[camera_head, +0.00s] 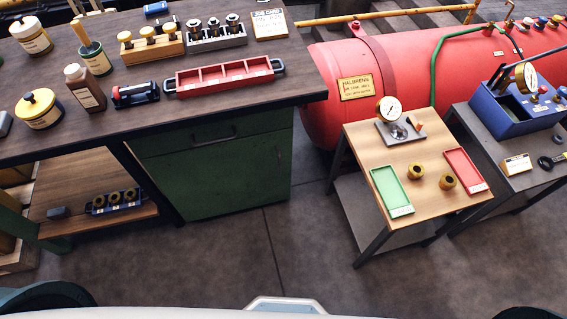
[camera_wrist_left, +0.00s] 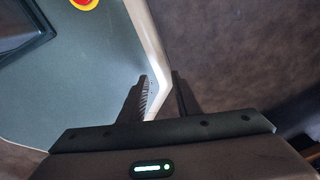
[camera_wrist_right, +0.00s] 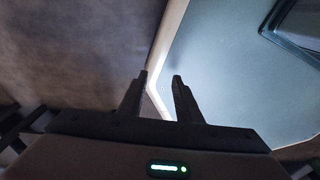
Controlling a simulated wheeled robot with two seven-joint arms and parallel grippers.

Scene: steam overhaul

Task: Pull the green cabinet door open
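The green cabinet (camera_head: 215,178) stands under the right end of the dark workbench in the head view. Its front is closed flush, with a dark bar handle (camera_head: 213,135) near the top. A faint seam runs across the front below the handle; I cannot tell for sure whether it parts a drawer from the door. My left gripper (camera_wrist_left: 159,76) is open and empty in the left wrist view, beside my own base. My right gripper (camera_wrist_right: 160,75) is open and empty in the right wrist view. Neither gripper shows in the head view, and both are away from the cabinet.
The workbench top (camera_head: 150,130) carries bottles, tins and a red tray (camera_head: 225,76). An open shelf (camera_head: 90,222) is left of the cabinet. A small wooden-topped table (camera_head: 412,166) and red tank (camera_head: 330,75) stand to the right. The floor (camera_head: 230,255) before the cabinet is clear.

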